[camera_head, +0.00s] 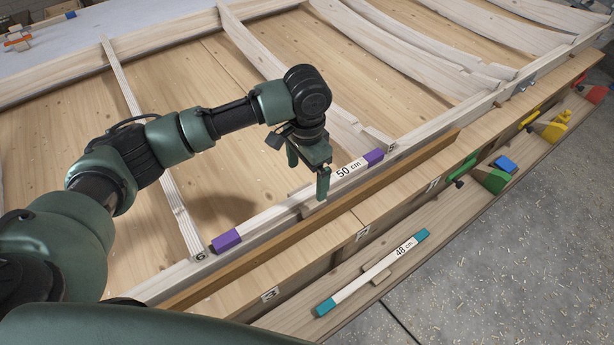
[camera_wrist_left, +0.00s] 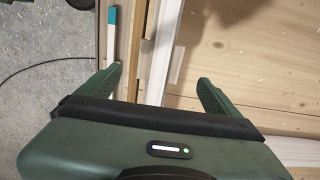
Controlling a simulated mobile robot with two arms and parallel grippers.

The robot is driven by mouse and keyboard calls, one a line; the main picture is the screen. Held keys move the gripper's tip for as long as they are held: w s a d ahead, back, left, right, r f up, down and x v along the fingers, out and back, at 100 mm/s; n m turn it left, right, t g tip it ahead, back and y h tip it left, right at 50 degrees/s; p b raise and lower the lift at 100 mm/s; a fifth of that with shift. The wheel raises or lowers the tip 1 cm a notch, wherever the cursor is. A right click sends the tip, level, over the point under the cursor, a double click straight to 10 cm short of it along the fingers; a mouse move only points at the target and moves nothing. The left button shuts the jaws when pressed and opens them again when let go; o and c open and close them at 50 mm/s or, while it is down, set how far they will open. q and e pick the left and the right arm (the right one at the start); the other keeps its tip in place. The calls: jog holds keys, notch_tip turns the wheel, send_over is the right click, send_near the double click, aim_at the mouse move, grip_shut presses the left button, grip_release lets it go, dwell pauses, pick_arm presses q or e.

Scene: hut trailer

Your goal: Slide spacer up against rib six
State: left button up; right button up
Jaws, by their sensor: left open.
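The 50 cm spacer (camera_head: 296,205), a pale bar with purple ends, lies along the near rail of the frame. Its left purple end is close beside the rib marked 6 (camera_head: 182,212); I cannot tell whether they touch. Its right purple end is near another rib (camera_head: 347,124). My left gripper (camera_head: 308,174) is open above the middle of the spacer, its fingers apart across the bar. In the left wrist view, a pale bar with a small cross block (camera_wrist_left: 146,52) shows between the open fingers (camera_wrist_left: 163,88). My right gripper is out of view.
A 48 cm spacer (camera_head: 352,288) with teal ends lies on the lower shelf; a teal end shows in the wrist view (camera_wrist_left: 112,22). A brown strip (camera_head: 300,232) runs along the near rail. Green, blue, yellow and red tools (camera_head: 492,179) sit along the shelf's right.

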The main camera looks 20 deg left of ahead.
aim_at(306, 193)
pick_arm(q)
jog(key=shift+f, duration=0.2)
notch_tip(306, 193, down, 7)
jog(key=shift+f+p, duration=0.15)
jog(key=shift+p, duration=0.55)
jog(key=c, duration=1.6)
jog(key=shift+c, duration=0.2)
